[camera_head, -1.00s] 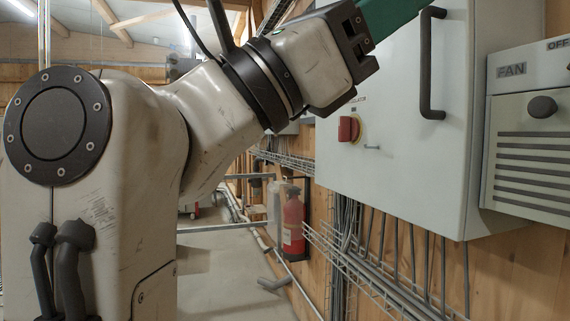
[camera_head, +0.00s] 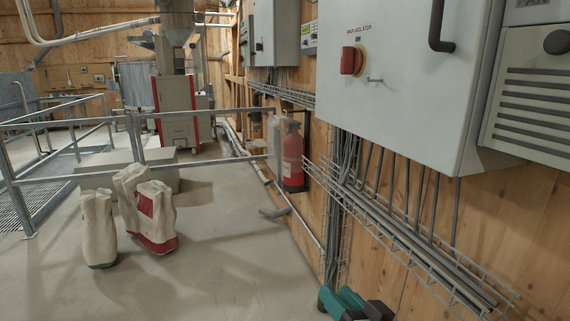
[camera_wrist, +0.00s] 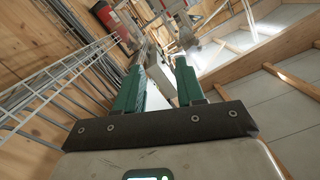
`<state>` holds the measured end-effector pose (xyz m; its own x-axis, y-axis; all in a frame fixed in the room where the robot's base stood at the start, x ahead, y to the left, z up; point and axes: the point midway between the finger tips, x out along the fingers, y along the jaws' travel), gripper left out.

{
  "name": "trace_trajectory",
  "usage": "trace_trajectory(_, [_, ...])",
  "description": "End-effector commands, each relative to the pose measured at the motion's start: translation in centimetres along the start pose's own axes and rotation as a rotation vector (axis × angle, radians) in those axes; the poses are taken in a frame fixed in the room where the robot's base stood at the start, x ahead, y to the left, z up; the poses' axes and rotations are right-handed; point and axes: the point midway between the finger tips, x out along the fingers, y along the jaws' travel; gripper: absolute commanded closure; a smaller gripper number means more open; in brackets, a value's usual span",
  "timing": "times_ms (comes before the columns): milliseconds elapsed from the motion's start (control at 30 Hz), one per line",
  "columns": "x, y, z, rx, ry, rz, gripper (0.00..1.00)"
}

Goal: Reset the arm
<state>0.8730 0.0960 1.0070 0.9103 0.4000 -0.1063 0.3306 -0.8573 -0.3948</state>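My gripper (camera_head: 343,301) shows at the bottom edge of the head view, low beside the wooden wall. Only its green fingers and a dark part are in the frame; the rest of the arm is out of view. In the wrist view my gripper (camera_wrist: 160,64) has its two green fingers apart, with a clear gap and nothing visibly held between them.
A grey cabinet (camera_head: 400,80) with a red isolator knob (camera_head: 352,60) hangs on the right wall. A wire cable tray (camera_head: 400,235) juts out below it. A fire extinguisher (camera_head: 293,155) hangs farther back. Several sacks (camera_head: 155,215) stand left on open floor.

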Motion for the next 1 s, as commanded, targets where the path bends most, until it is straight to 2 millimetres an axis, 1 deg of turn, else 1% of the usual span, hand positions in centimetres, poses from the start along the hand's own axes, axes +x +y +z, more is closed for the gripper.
trace_trajectory(33, [-1.6,2.2,2.7,-0.02,-0.089,0.061,0.62])
trace_trajectory(67, [-2.5,3.4,4.1,-0.032,-0.14,0.095,0.62])
trace_trajectory(100, [-3.9,4.8,6.0,-0.045,-0.208,0.136,0.62])
trace_trajectory(167, [-6.2,6.9,8.8,-0.062,-0.313,0.198,0.62])
trace_trajectory(200, [-7.9,8.2,10.6,-0.07,-0.382,0.239,0.62])
trace_trajectory(267, [-10.7,9.8,13.2,-0.08,-0.488,0.295,0.62])
trace_trajectory(300, [-12.8,10.8,14.8,-0.082,-0.559,0.333,0.62])
trace_trajectory(367, [-16.0,12.1,17.1,-0.084,-0.664,0.386,0.62])
trace_trajectory(400, [-18.2,12.8,18.5,-0.082,-0.736,0.419,0.62])
trace_trajectory(467, [-21.7,13.6,20.6,-0.075,-0.843,0.467,0.62])
trace_trajectory(500, [-23.9,13.9,21.7,-0.068,-0.908,0.494,0.62])
trace_trajectory(567, [-27.0,14.1,23.1,-0.057,-1.0,0.531,0.62])
trace_trajectory(600, [-28.9,14.2,23.9,-0.048,-1.055,0.551,0.62])
trace_trajectory(700, [-32.6,14.0,25.3,-0.027,-1.161,0.587,0.62])
trace_trajectory(733, [-33.4,14.0,25.6,-0.023,-1.184,0.595,0.62])
trace_trajectory(833, [-35.1,13.8,26.1,-0.013,-1.236,0.61,0.62])
trace_trajectory(900, [-35.5,13.7,26.3,-0.01,-1.25,0.614,0.62])
trace_trajectory(1000, [-35.6,13.7,26.3,-0.009,-1.252,0.614,0.62])
